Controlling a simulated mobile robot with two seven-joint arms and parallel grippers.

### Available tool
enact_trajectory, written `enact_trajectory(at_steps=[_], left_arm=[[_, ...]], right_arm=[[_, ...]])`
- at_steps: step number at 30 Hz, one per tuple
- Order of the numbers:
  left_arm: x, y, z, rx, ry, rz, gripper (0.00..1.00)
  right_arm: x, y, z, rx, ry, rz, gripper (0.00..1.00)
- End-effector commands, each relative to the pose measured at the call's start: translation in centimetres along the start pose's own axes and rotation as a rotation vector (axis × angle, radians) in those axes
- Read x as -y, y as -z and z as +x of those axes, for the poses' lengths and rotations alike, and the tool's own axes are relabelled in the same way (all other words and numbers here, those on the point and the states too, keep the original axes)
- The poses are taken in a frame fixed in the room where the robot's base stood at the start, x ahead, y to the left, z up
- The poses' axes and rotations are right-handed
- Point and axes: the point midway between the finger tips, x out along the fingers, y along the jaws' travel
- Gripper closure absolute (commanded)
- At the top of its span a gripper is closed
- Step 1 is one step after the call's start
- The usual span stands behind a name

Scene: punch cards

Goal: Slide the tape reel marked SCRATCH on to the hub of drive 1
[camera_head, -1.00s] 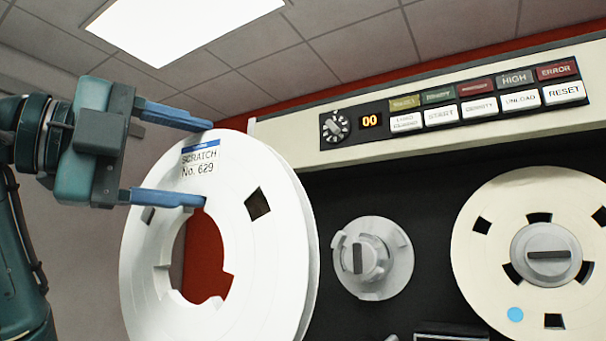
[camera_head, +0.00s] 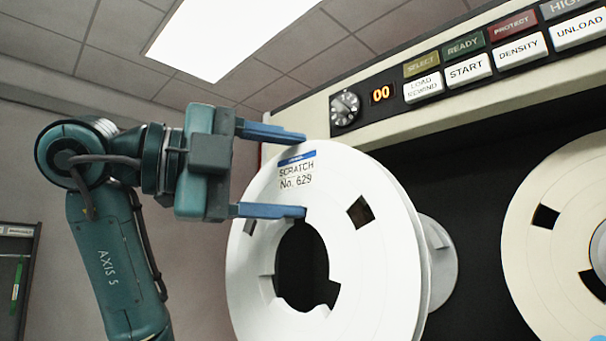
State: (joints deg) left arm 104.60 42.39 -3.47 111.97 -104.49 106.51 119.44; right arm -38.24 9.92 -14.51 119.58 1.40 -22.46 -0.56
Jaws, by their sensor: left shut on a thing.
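The white tape reel (camera_head: 385,240) carries a label reading SCRATCH No. 629 near its top. My left gripper (camera_head: 303,175) is shut on the reel's flange, one finger at the outer rim and one near the centre hole. The reel is held upright and slightly turned. The grey hub (camera_head: 441,262) on the dark drive face is mostly hidden behind the reel's right side. The reel's centre hole lies left of the hub in this view, with dark showing through it. Whether reel and hub touch cannot be told. My right gripper is not in view.
A second, cream reel (camera_head: 540,265) is mounted at the right, cut off by the frame. Above runs a cream control panel (camera_head: 330,112) with a dial, a display reading 00 (camera_head: 381,94) and several buttons. A dark cabinet (camera_head: 18,275) stands at far left.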

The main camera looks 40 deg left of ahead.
Motion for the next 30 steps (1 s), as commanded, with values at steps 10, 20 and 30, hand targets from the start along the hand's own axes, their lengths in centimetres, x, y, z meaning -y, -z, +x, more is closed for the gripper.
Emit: enact_trajectory(at_steps=[10, 20, 30], left_arm=[[0.1, -1.2, 2.9, -0.003, 0.002, -0.003, 0.78], [0.1, -2.6, 6.3, -0.003, 0.002, -0.002, 0.78], [0.1, -4.0, 9.7, -0.003, 0.002, -0.001, 0.78]], right_arm=[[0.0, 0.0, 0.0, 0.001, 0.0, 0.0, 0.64], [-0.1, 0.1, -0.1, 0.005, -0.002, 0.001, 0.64], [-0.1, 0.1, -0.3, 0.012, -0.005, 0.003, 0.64]])
